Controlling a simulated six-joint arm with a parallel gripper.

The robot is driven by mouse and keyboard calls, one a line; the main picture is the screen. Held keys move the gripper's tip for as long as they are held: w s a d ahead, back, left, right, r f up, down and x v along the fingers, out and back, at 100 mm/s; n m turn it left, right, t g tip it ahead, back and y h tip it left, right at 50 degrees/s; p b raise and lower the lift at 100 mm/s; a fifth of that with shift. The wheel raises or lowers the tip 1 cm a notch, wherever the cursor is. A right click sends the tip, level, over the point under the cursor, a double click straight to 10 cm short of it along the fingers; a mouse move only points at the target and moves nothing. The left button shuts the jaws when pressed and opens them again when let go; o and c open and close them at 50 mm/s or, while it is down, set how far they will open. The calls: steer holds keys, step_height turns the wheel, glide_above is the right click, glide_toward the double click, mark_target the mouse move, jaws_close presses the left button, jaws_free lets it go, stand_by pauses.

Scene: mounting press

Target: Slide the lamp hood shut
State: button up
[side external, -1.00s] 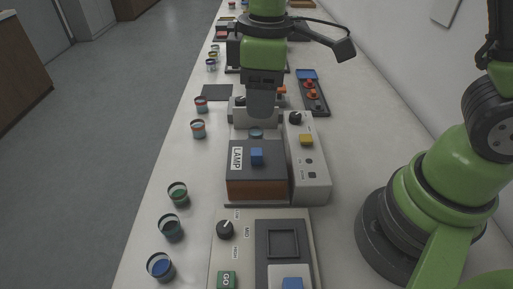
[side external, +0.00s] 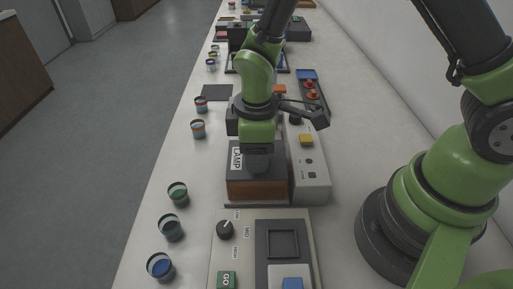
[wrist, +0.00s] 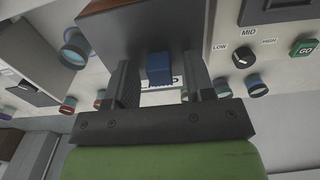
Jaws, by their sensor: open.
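The lamp hood (side external: 270,187) is a dark grey box with a brown front and a white LAMP label on top. It stands in the middle of the bench in the side view, and also fills the top of the wrist view (wrist: 140,30). Its blue knob (wrist: 159,68) shows in the wrist view but is hidden behind my gripper in the side view. My gripper (side external: 257,168) is low over the hood top, pointing down. In the wrist view its open fingers stand either side of the knob, with gaps, not clamped on it.
A grey control box with a yellow button (side external: 306,139) stands right beside the hood. A panel with a dial (side external: 225,230) and green GO button (side external: 227,279) lies in front. Several small cups, one green (side external: 178,193), line the left bench edge.

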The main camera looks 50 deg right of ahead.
steer(key=shift+c, duration=0.2)
jaws_close()
steer(key=w+d, duration=0.8)
steer(key=shift+w+d, duration=0.1)
steer(key=shift+w, duration=0.05)
steer(key=shift+o, duration=0.2)
jaws_free()
step_height(320, 180, up, 10)
